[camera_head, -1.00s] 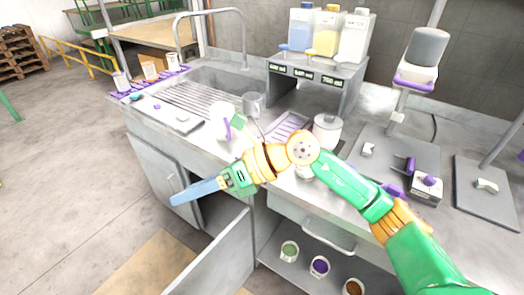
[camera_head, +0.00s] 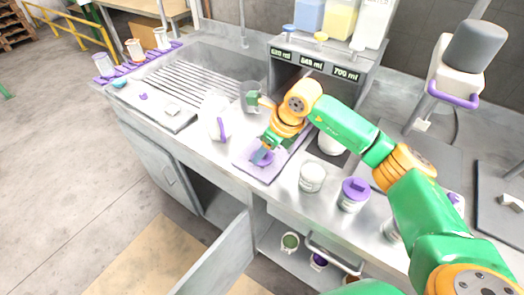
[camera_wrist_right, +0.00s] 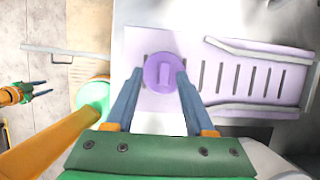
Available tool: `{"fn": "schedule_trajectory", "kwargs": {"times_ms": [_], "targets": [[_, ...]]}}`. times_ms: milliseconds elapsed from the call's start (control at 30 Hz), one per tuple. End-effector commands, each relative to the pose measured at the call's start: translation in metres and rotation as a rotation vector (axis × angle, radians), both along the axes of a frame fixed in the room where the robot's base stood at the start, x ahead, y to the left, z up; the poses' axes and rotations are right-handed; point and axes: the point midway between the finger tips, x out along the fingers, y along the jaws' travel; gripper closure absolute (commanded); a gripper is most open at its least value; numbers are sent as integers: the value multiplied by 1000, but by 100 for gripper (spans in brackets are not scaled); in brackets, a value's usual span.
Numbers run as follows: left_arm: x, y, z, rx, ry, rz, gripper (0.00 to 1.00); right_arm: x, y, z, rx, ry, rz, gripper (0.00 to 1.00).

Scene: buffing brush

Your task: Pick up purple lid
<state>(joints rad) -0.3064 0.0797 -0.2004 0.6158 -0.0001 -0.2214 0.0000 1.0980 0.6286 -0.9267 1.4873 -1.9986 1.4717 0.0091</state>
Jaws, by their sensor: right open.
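The purple lid (camera_wrist_right: 163,62), round with a raised bar handle, lies on the left end of a pale purple tray (camera_wrist_right: 262,77) in the right wrist view. In the head view the lid (camera_head: 267,159) is partly hidden behind my right gripper (camera_head: 261,156). My right gripper (camera_wrist_right: 160,74) is open, its two blue fingers pointing at the lid, with the lid between the tips in the picture. Whether they touch it I cannot tell. My left gripper (camera_wrist_right: 38,88) shows small at the left of the wrist view, fingers apart, far from the lid.
A white jar (camera_head: 313,177) and a purple-lidded jar (camera_head: 354,192) stand right of the tray. A white mug (camera_head: 218,128) stands left of it. The dispenser stand (camera_head: 318,70) is behind. A cabinet door (camera_head: 215,255) hangs open below.

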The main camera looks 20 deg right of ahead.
Motion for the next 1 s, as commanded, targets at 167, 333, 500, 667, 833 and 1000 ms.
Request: {"fn": "schedule_trajectory", "kwargs": {"times_ms": [167, 333, 500, 667, 833, 1000], "targets": [[5, 0, 0, -1, -9, 0, 55, 1, 0, -3, -1, -1, 0, 46], [7, 0, 0, -1, -13, 0, 55, 1, 0, -3, 0, 0, 0, 82], [7, 0, 0, -1, -14, 0, 55, 1, 1, -3, 0, 0, 1, 100], [7, 0, 0, -1, -14, 0, 55, 1, 1, -2, 0, -1, 1, 100], [7, 0, -4, -1, -13, 0, 55, 1, 1, 1, 1, -3, 1, 100], [7, 0, -23, -1, -13, 0, 55, 1, 1, 26, 2, -9, 2, 100]]}}
